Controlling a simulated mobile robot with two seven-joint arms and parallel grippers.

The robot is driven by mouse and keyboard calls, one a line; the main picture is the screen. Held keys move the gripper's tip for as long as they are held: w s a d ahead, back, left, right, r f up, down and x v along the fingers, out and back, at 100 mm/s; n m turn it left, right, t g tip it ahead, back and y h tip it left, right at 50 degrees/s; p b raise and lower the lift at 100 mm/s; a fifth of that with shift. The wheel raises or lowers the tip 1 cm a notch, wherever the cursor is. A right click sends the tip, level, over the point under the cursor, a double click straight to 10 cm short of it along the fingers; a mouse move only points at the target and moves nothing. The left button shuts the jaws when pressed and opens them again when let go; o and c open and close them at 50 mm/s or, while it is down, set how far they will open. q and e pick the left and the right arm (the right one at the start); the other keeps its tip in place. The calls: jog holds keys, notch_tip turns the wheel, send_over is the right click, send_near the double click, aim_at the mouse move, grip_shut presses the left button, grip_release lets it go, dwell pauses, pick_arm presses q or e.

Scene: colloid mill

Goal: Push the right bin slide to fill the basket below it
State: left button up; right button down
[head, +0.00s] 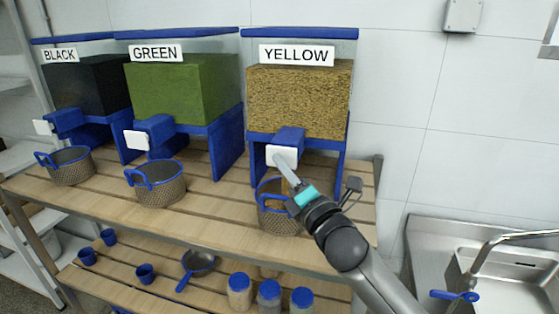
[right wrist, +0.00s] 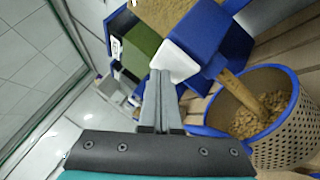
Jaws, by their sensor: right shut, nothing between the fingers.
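The right bin, labelled YELLOW (head: 297,105), holds yellow-brown granules and has a blue slide (head: 290,136) with a white front plate (head: 271,150). My right gripper (head: 280,159) is shut and empty, its fingertips at the plate and seemingly touching it. The right wrist view shows the fingertips (right wrist: 160,76) against the white plate (right wrist: 176,62). A stream of granules (right wrist: 240,93) falls from under the slide into the basket (right wrist: 292,143), where a heap (right wrist: 262,118) lies. In the head view my right arm partly covers this basket (head: 276,221). My left gripper is out of view.
The GREEN bin (head: 180,90) and BLACK bin (head: 88,85) stand to the left, with baskets (head: 158,186) (head: 70,168) at their fronts. A sink (head: 500,265) is at right.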

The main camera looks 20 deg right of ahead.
jog(key=shift+w+d, duration=0.2)
jog(key=shift+w, duration=0.05)
jog(key=shift+s+a, duration=0.1)
jog(key=shift+s, duration=0.05)
dwell(0.4)
jog(key=shift+s+a+p, duration=0.3)
jog(key=shift+s+a, duration=0.4)
jog(key=shift+s, duration=0.3)
jog(key=shift+s+a+p, duration=0.25)
jog(key=shift+s+a, duration=0.45)
jog(key=shift+s, duration=0.35)
jog(key=shift+s+a+p, duration=0.2)
jog(key=shift+s+a, duration=0.5)
jog(key=shift+s, duration=0.35)
dwell(0.8)
